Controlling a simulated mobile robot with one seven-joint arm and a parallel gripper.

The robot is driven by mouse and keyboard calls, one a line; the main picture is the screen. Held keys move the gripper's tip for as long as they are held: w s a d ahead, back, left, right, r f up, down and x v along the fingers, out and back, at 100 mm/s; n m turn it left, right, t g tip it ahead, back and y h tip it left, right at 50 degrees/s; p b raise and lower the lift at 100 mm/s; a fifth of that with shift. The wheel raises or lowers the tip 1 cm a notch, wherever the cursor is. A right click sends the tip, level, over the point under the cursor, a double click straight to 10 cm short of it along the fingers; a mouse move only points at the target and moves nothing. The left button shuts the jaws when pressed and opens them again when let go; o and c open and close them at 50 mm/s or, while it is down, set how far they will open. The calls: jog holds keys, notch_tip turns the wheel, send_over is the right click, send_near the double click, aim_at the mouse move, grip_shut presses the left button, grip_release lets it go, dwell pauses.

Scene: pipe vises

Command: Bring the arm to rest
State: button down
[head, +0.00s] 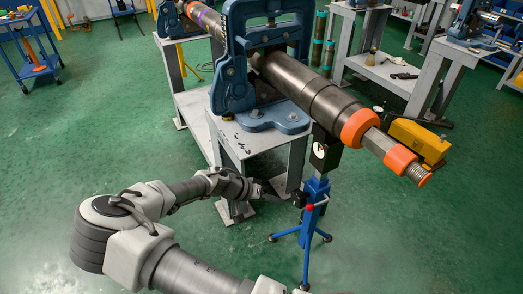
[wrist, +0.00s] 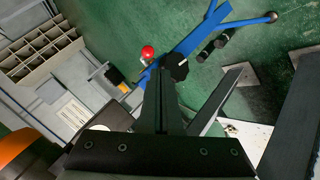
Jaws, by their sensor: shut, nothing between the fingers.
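My gripper (head: 275,195) is at the end of my arm, low beside the blue tripod pipe stand (head: 316,195). It is shut and holds nothing. In the wrist view its dark fingers (wrist: 163,95) are together, with the blue stand (wrist: 195,38) and its red knob (wrist: 148,52) just beyond them. I cannot tell whether the fingertips touch the stand. My arm reaches in from the bottom of the head view, bent at the elbow on the left.
A long dark pipe (head: 310,95) with orange collars runs through a blue vise (head: 262,65) on a grey bench (head: 245,145), overhanging the stand. A yellow tool (head: 418,140) is by the pipe's end. A blue cart (head: 35,62) stands far left. Green floor is clear at left.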

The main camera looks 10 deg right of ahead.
jog(key=s+a+r+n+y, duration=0.1)
jog(key=s+r+y, duration=0.2)
jog(key=r, duration=0.4)
jog(key=s+a+r+g+y, duration=0.1)
jog(key=s+r+y, duration=0.3)
jog(key=r, duration=0.2)
jog(key=s+a+r+n+y, duration=0.1)
jog(key=s+a+r+y, duration=0.15)
jog(key=r, duration=0.45)
jog(key=s+d+r+n+t, duration=0.2)
jog(key=s+r+t, duration=0.1)
jog(key=s+r, duration=0.4)
jog(key=s+d+r+n+t, duration=0.2)
jog(key=s+d+r+t, duration=0.1)
jog(key=s+r, duration=0.4)
notch_tip(320, 180, up, 20)
jog(key=w+p, duration=0.1)
jog(key=p, duration=1.8)
jog(key=shift+w+a+r, duration=0.2)
jog(key=shift+a, duration=0.05)
jog(key=shift+y, duration=0.25)
